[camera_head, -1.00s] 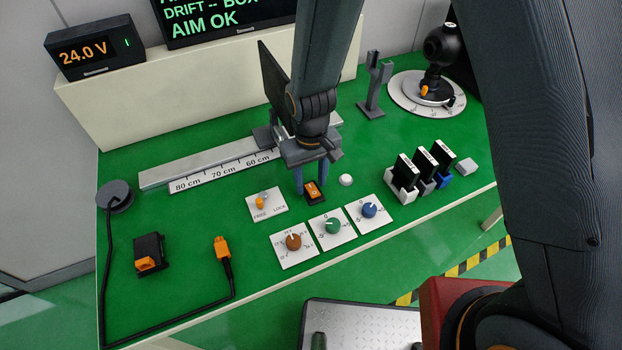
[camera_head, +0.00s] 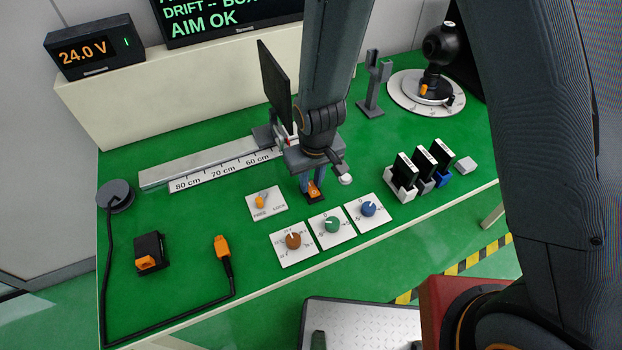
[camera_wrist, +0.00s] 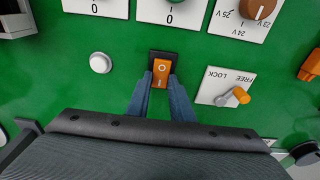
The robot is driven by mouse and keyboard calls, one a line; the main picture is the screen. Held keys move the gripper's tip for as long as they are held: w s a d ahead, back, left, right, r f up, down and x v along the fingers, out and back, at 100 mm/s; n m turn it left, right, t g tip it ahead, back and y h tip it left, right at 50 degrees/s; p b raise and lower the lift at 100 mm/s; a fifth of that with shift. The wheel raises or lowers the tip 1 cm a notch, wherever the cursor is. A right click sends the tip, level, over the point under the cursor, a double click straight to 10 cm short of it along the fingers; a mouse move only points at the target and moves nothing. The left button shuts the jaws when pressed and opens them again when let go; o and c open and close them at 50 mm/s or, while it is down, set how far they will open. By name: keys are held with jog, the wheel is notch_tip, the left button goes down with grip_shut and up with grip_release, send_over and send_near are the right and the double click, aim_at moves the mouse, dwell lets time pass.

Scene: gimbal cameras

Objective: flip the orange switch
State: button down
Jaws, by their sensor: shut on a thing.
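The orange switch (camera_head: 315,191) is a small rocker in a black housing on the green table, between the dials and the rail. In the wrist view the orange rocker (camera_wrist: 161,74) shows a white circle and a white bar. My gripper (camera_head: 311,187) points down at it, with its blue-grey fingers on either side. In the wrist view the fingertips (camera_wrist: 161,82) are shut on the rocker at its near part. The fingers hide some of the housing.
A FREE/LOCK lever plate (camera_head: 266,208) lies left of the switch. Three dial plates, with an orange-brown (camera_head: 293,240), a green (camera_head: 332,225) and a blue knob (camera_head: 368,208), lie in front. A white round button (camera_head: 345,179) is close on the right. The rail (camera_head: 205,163) runs behind.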

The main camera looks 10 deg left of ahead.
jog(key=shift+s+t, duration=0.2)
jog(key=shift+t, duration=0.1)
jog(key=shift+d+f+t+y+b, duration=0.15)
jog(key=shift+t+y+b, duration=0.3)
jog(key=shift+b, duration=0.3)
jog(key=shift+t+b, duration=0.25)
jog(key=shift+b, duration=0.15)
jog(key=shift+s, duration=0.1)
jog(key=c, duration=1.6)
grip_release()
jog(key=shift+o, duration=0.2)
jog(key=shift+r, duration=0.25)
jog(key=v, duration=0.7)
jog(key=shift+d+r, duration=0.2)
jog(key=shift+r, duration=0.1)
